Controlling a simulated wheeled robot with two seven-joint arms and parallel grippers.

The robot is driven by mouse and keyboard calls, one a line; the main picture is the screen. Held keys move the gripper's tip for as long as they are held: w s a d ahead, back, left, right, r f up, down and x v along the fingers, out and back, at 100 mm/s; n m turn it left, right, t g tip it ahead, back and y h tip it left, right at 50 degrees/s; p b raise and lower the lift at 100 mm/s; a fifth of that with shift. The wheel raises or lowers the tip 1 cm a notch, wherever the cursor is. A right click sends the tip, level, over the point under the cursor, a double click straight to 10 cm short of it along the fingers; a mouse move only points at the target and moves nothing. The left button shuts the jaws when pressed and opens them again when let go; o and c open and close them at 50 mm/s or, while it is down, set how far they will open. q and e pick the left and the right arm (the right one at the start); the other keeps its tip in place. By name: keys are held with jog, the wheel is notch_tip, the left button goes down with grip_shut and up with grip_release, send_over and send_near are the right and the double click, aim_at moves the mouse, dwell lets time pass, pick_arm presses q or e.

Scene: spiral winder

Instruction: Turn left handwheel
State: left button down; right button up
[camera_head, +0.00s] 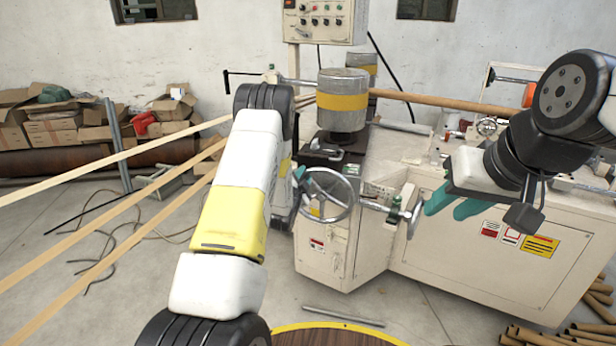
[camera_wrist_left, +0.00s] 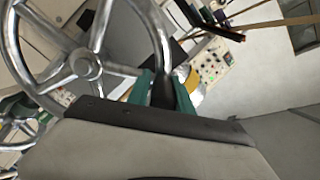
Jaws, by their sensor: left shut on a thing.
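The left handwheel (camera_head: 348,196) is a spoked silver metal wheel on the front of the cream machine. In the left wrist view the wheel's hub (camera_wrist_left: 84,64) and rim fill the upper left. My left gripper (camera_head: 300,173) is at the wheel's upper left edge, partly hidden by my arm. In the wrist view its teal fingers (camera_wrist_left: 164,92) are shut on a dark grip at the wheel's rim. My right gripper (camera_head: 443,212) has its teal fingers apart and empty, in front of the machine to the right.
A control panel (camera_head: 322,20) is above the machine. Cardboard boxes (camera_head: 55,130) lie at the left wall. Pale strips run across the left floor area.

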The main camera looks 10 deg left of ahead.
aim_at(324, 171)
pick_arm(q)
jog(key=d+r+m, duration=0.2)
jog(key=d+m, duration=0.1)
jog(key=shift+d+r+m, duration=0.15)
jog(key=shift+r+m, duration=0.05)
jog(key=shift+m, duration=0.1)
jog(key=shift+s+d+r+m, duration=0.1)
jog(key=shift+d+m, duration=0.75)
jog(key=shift+s+d+r+m, duration=0.1)
jog(key=shift+d+m, duration=0.75)
jog(key=shift+d, duration=0.1)
jog(key=c, duration=1.2)
grip_release()
jog(key=shift+c, duration=0.2)
jog(key=shift+f, duration=0.1)
jog(key=shift+s+f, duration=0.1)
jog(key=shift+s, duration=0.25)
jog(key=s, duration=0.7)
jog(key=shift+a, duration=0.35)
jog(key=shift+s, duration=0.1)
